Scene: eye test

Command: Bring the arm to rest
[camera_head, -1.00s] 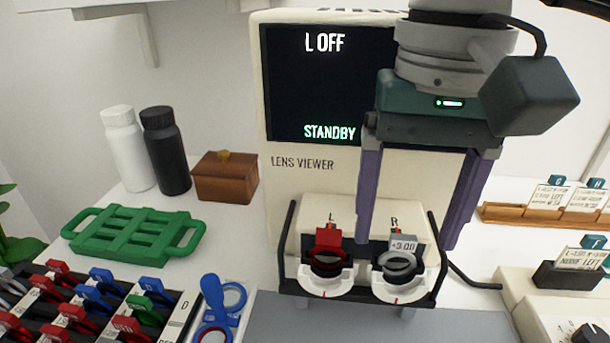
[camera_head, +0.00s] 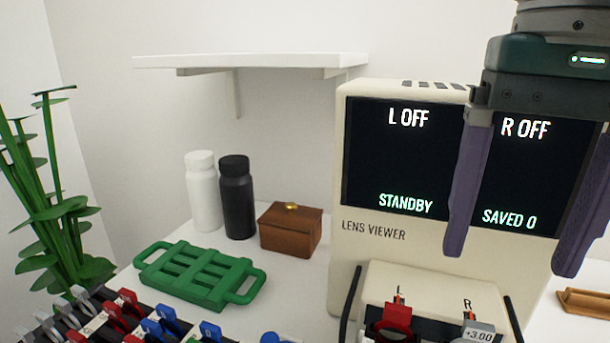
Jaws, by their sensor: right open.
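My right gripper (camera_head: 512,262) is in the upper right of the head view, in front of the lens viewer (camera_head: 372,262). Its two purple fingers point down, are wide apart and have nothing between them. The viewer's screen reads "L OFF", "R OFF", "STANDBY" and "SAVED 0". Below the fingers, a red-tabbed lens (camera_head: 397,318) sits at the L position and a grey lens marked +3.00 (camera_head: 478,333) at the R position. Both are cut off by the bottom edge. My left gripper is not in view.
A green rack (camera_head: 200,275), a wooden box (camera_head: 290,231), a white bottle (camera_head: 203,192) and a black bottle (camera_head: 237,197) stand left of the viewer. Colored lens holders (camera_head: 125,305) fill the lower left. A plant (camera_head: 60,215) stands far left, and a wall shelf (camera_head: 250,62) hangs above.

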